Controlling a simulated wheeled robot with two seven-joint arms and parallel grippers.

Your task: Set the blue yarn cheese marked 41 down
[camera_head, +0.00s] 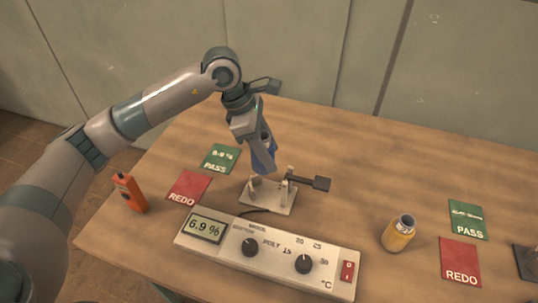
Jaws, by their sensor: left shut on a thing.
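My left gripper (257,140) comes in from the left and points down over the table. It is shut on the blue yarn cheese (262,160), which is partly hidden by the fingers. The number 41 cannot be read on it. The cheese is just above or at a small pale stand with posts (283,207); I cannot tell whether they touch. On the left lie a green PASS card (220,157) and a red REDO card (189,188). My right gripper is not in view.
A meter box (270,262) reading 6.9 % stands at the front. An orange handheld device (129,193) is at left. A yellow yarn cheese (398,234) stands right, near another green PASS card (468,219) and red REDO card (460,261). The back right table (420,160) is clear.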

